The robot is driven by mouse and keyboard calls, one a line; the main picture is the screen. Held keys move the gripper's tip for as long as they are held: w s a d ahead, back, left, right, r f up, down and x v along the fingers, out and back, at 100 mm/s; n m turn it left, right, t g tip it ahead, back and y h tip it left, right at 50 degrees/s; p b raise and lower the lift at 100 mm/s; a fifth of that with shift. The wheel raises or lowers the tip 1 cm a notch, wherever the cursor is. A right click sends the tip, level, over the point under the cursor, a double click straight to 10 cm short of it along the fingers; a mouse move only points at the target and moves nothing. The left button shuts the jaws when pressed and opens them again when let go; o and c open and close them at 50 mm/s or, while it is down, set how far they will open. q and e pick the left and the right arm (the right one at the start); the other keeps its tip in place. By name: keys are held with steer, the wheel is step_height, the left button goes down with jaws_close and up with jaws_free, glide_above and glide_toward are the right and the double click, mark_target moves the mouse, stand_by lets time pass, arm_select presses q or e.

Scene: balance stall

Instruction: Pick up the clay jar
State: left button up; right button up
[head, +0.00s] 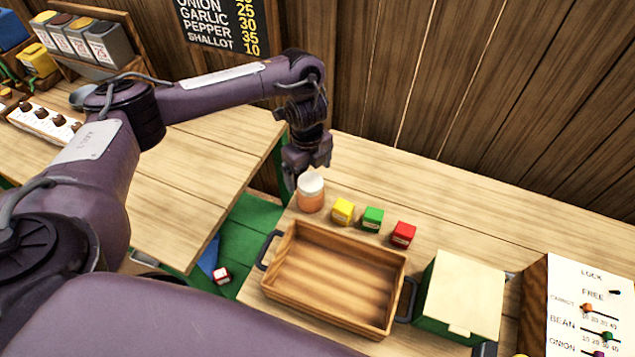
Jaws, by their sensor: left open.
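The clay jar (310,196) is a small orange-brown jar with a whitish top. It stands upright on the wooden table, behind the left end of the wooden tray. My left gripper (300,183) points down just behind and above the jar, with its fingers close to the jar's top. It is open. The jar hides part of the fingertips, and I cannot tell if they touch it. My right gripper is not in the head view.
Yellow (343,211), green (373,219) and red (403,234) blocks stand right of the jar. The empty wooden tray (290,307) has dark handles. A green box with a cream lid (462,295) and a slider board (590,320) stand further right. A wooden wall rises behind.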

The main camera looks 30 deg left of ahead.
mark_target(310, 181)
arm_select(q)
steer(key=shift+s+f, duration=0.25)
steer(key=shift+f, duration=0.85)
steer(key=f, duration=0.2)
steer(key=w+f+b, duration=0.1)
steer(key=f, duration=0.1)
steer(key=shift+f, duration=0.45)
steer(key=shift+c, duration=0.4)
steer(key=c, duration=0.5)
steer(key=shift+r, duration=0.1)
steer(key=c, duration=0.6)
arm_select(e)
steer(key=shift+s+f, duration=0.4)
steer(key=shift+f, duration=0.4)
arm_select(q)
steer(key=shift+c, duration=0.2)
